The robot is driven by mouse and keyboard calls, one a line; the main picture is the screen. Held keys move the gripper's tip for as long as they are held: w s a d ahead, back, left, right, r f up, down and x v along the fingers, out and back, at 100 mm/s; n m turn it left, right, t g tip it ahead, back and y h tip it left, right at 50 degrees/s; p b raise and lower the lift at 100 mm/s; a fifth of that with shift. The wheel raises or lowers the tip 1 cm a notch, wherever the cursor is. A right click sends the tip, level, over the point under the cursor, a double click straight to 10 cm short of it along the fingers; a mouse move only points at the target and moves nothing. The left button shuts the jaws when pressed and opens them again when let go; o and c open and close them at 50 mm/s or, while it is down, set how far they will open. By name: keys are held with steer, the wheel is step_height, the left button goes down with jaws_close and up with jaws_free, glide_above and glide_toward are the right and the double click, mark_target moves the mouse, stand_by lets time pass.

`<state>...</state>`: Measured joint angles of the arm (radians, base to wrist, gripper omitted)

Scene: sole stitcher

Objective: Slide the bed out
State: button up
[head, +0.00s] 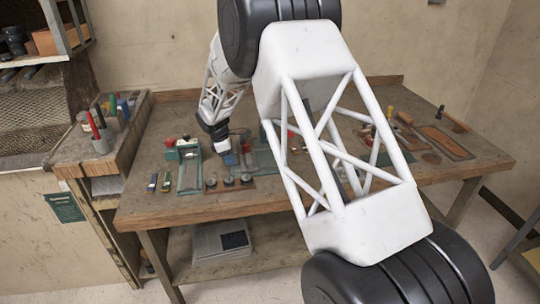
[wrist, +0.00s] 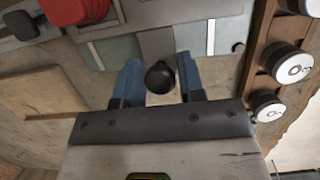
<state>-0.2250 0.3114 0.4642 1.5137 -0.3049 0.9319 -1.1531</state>
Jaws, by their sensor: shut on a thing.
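My gripper (wrist: 159,82) has its two blue fingers on either side of a round black knob (wrist: 160,76), shut on it. The knob sits at the near end of a grey bed strip (wrist: 157,43), which runs up between blue-grey plates (wrist: 116,50). A red part (wrist: 75,9) shows at the upper left of the wrist view. In the head view my gripper (head: 231,159) is low over the workbench, beside a green-grey machine base (head: 265,159). My arm hides much of the machine there, and the knob cannot be made out.
A wooden rack with round white-topped pots (wrist: 289,62) stands close at the right of the wrist view. Hand tools lie at the right. A tool shelf (head: 102,145) stands at the left.

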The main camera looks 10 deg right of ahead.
steer(key=shift+a, duration=1.2)
steer(key=o, duration=0.5)
steer(key=shift+r, duration=0.15)
steer(key=shift+d+v, duration=0.25)
steer(key=shift+v, duration=0.75)
steer(key=shift+d+v, duration=0.25)
steer(key=shift+v, duration=0.75)
steer(key=shift+d+v, duration=0.25)
steer(key=shift+v, duration=0.75)
steer(key=shift+d+r, duration=0.15)
steer(key=shift+r, duration=0.05)
steer(key=shift+d, duration=5.8)
